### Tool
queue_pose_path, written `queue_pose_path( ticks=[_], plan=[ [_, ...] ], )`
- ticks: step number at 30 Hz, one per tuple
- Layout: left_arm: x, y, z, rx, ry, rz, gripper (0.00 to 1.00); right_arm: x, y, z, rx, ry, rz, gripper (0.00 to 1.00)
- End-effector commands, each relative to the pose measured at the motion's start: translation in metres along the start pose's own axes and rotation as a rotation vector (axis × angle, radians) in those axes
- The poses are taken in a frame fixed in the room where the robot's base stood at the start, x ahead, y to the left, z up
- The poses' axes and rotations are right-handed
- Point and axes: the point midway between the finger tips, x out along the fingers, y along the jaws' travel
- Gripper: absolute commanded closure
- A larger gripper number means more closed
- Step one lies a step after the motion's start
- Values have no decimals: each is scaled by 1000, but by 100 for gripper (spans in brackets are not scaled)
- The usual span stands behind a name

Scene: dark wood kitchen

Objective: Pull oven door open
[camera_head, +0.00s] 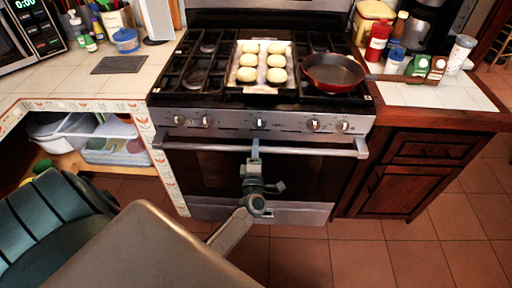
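The oven (260,123) stands in the middle of the view, with a steel front panel and knobs. Its door (205,170) has a dark window and looks shut, flush below the panel. A long steel handle (310,149) runs across the door's top. My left gripper (255,148) is at the middle of this handle, its narrow fingertips overlapping the bar. The fingers are seen nearly edge-on, so I cannot tell whether they are closed around the bar. My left wrist hides part of the door's middle. My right gripper is not in view.
A tray of pale buns (238,88) and a red pan (333,72) sit on the stove top. The pan's handle sticks out right over the counter (440,94). Open shelves are at left, a wooden cabinet (400,190) at right. Tiled floor (360,262) before the oven is clear.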

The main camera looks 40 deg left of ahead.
Motion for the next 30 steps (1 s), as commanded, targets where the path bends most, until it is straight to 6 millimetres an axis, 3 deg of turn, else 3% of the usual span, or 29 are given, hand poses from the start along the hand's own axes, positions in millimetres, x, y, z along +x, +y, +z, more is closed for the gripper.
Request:
queue_pose_path(
  ticks=[11,17,27,30],
  plan=[
    [6,0,0,0,0,0,62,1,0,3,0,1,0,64],
    [6,0,0,0,-1,0,100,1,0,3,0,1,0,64],
    [4,-2,-1,1,-1,5,100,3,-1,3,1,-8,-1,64],
    [1,-4,-3,1,-1,11,100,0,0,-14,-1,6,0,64]
  ],
)
